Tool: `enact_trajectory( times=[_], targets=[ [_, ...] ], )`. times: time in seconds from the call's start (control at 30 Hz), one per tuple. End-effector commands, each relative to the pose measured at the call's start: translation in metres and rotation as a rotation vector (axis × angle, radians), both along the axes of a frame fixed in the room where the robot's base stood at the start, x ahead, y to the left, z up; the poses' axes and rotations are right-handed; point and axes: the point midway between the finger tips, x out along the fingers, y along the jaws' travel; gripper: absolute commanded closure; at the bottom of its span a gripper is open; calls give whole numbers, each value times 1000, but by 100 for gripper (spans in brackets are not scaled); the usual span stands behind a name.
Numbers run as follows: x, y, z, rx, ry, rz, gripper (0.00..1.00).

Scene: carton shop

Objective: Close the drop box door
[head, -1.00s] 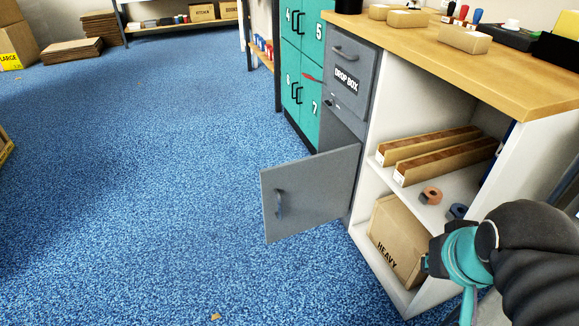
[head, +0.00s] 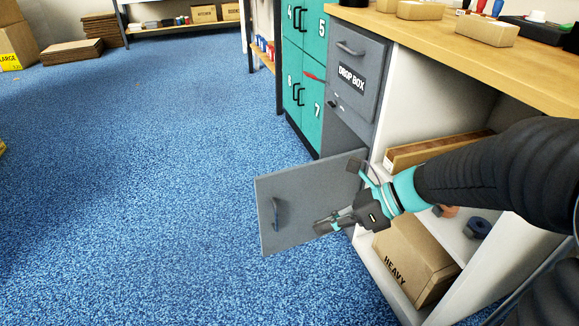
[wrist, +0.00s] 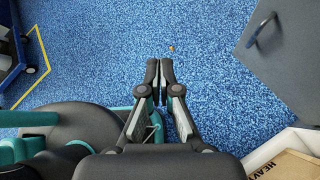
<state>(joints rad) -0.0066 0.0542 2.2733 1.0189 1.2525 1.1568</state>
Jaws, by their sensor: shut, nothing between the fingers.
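The drop box is a grey cabinet (head: 350,72) with a "DROP BOX" label on its upper front. Its grey lower door (head: 297,200) stands wide open, swung out over the blue floor, with a dark handle (head: 275,216). In the wrist view the door (wrist: 283,55) shows at the upper right. My gripper (head: 322,227) is in front of the door's right lower part in the head view, hiding some of it. In the wrist view the fingertips (wrist: 159,68) are together, empty, over bare floor left of the door. I cannot tell whether my gripper touches the door.
A white shelf unit with a wooden top (head: 470,45) stands right of the drop box. It holds a "HEAVY" carton (head: 405,262) and long trays (head: 430,150). Teal lockers (head: 303,70) stand behind.

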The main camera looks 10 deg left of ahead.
Motion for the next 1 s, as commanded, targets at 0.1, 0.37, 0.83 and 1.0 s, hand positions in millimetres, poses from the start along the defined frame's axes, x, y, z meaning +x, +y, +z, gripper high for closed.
enact_trajectory(
  times=[0.1,0.37,0.83,1.0],
  targets=[
    [32,19,-24,122,274,-169,100],
    [105,42,-71,370,850,-482,100],
    [160,50,-112,551,1248,-658,100],
    [163,75,-112,548,1246,-655,100]
  ],
)
